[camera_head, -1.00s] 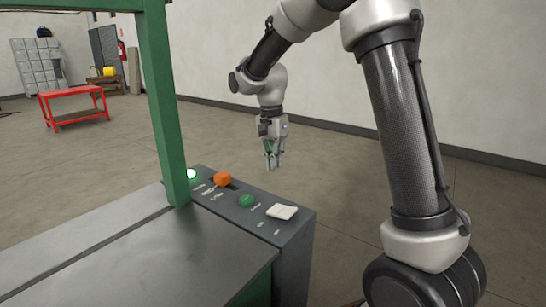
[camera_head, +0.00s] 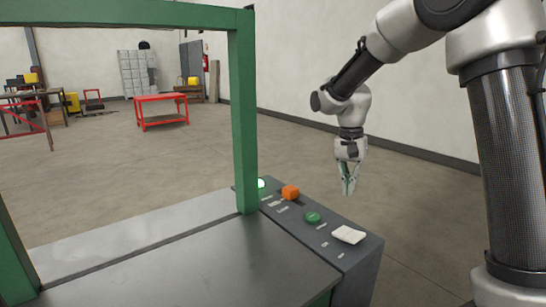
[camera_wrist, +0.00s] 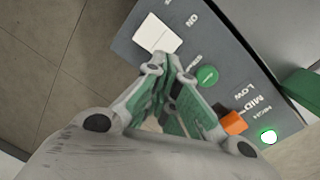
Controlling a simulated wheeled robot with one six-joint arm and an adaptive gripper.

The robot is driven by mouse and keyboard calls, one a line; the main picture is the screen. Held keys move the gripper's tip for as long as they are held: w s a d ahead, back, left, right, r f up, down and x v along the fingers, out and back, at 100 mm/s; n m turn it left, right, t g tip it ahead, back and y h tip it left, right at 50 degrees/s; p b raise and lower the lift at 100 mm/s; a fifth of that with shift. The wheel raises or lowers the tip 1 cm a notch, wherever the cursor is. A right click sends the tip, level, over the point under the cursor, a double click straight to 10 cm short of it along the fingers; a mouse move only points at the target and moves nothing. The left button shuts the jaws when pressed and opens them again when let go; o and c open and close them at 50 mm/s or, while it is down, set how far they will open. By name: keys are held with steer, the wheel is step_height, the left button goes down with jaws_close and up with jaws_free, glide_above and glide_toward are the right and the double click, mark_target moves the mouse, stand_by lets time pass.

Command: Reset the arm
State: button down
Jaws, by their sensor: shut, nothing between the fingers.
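My gripper (camera_head: 348,185) hangs fingers-down from my arm, just beyond the far edge of the grey control panel (camera_head: 362,262) in the head view. Its fingers are shut with nothing between them. In the wrist view my gripper (camera_wrist: 168,68) shows its green-padded fingers pointing towards the panel (camera_wrist: 130,42). I cannot tell its exact height above the panel.
The panel carries a white rocker switch (camera_head: 348,234), a green button (camera_head: 313,217), an orange knob (camera_head: 290,192) and a lit green lamp (camera_head: 261,183). A green frame post (camera_head: 243,120) stands beside it. A red table (camera_head: 161,110) stands far off. Floor beyond the panel is clear.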

steer(key=s+d+r+n+t, duration=0.1)
steer(key=s+d+r+n, duration=0.1)
steer(key=s, duration=0.7)
steer(key=s+d+r+n+t, duration=0.2)
steer(key=s+d+r, duration=0.2)
steer(key=s, duration=0.5)
steer(key=s+d+r+n+t, duration=0.2)
steer(key=s+d, duration=0.4)
steer(key=s, duration=0.3)
steer(key=shift+s+d+r+y, duration=0.15)
steer(key=shift+d+r+y, duration=0.15)
steer(key=shift+r, duration=0.5)
